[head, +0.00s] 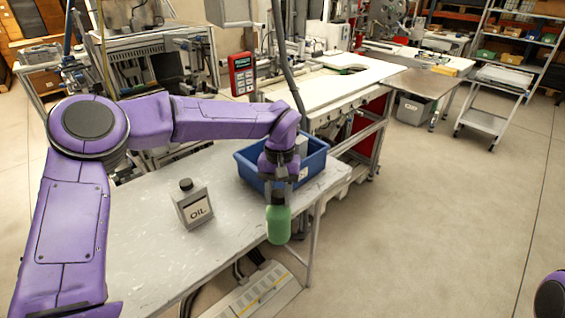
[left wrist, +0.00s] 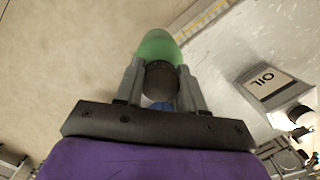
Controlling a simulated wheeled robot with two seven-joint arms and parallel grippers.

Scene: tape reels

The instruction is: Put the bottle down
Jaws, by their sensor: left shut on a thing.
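A green bottle (head: 278,222) with a dark cap hangs from my left gripper (head: 279,192). In the head view it appears at the front edge of the grey table (head: 140,222), and its lower end overlaps the floor beyond that edge. In the left wrist view the two fingers of the left gripper (left wrist: 161,85) are shut on the green bottle (left wrist: 158,46) around its dark cap end. The floor shows behind the bottle there. My right gripper is not in view; only a bit of purple arm shows at the lower right of the head view.
A grey oil can (head: 193,207) stands on the table, left of the bottle, and shows in the left wrist view (left wrist: 270,87). A blue crate (head: 244,170) sits behind my left gripper on the table. The table's front left is clear.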

